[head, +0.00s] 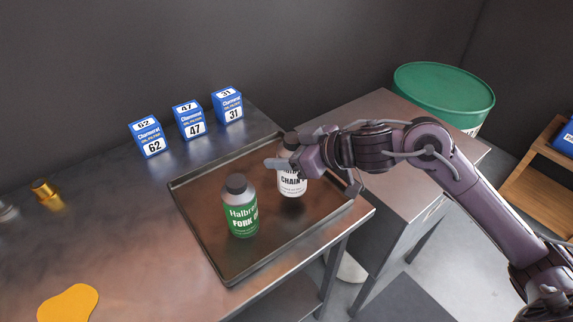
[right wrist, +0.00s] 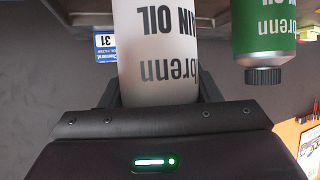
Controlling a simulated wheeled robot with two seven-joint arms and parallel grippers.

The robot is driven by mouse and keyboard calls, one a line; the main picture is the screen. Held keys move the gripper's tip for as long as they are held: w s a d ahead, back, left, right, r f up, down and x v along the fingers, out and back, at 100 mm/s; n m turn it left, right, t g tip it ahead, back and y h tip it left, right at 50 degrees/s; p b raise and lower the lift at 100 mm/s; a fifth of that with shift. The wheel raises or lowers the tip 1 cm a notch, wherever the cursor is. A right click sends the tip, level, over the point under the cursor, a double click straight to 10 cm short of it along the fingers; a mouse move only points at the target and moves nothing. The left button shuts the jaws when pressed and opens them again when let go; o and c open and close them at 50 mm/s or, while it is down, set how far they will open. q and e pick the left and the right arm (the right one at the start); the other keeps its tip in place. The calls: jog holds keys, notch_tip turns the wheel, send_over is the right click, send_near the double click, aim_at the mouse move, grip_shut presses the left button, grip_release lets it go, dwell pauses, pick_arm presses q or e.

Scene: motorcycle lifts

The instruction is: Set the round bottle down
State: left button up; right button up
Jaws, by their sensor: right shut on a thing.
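The round bottle is white with a dark cap and "chain oil" lettering (head: 291,184). It is upright over the right part of the dark metal tray (head: 229,276). My right gripper (head: 287,163) is shut on its upper part, coming from the right. A dark shadow lies on the tray just below its base; I cannot tell whether the base touches. In the right wrist view, which is upside down, the white bottle (right wrist: 155,50) stands between the fingers, its base out of frame. A green and grey fork oil bottle (head: 241,213) stands on the tray to its left. My left gripper is not in view.
Three blue filter boxes (head: 190,120) stand behind the tray on the metal table (head: 120,220). A brass part (head: 45,190) and a yellow cloth-like patch (head: 68,303) lie at the left. A green drum (head: 440,90) stands beyond a second metal cabinet (head: 370,120). The tray's front right is bare.

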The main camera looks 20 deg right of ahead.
jog(key=shift+f, duration=1.55)
jog(key=shift+f, duration=0.15)
jog(key=o, duration=1.2)
jog(key=shift+o, duration=0.2)
jog(key=shift+d, duration=0.1)
jog(key=b+v, duration=0.1)
jog(key=v, duration=1.1)
jog(key=shift+s, duration=0.15)
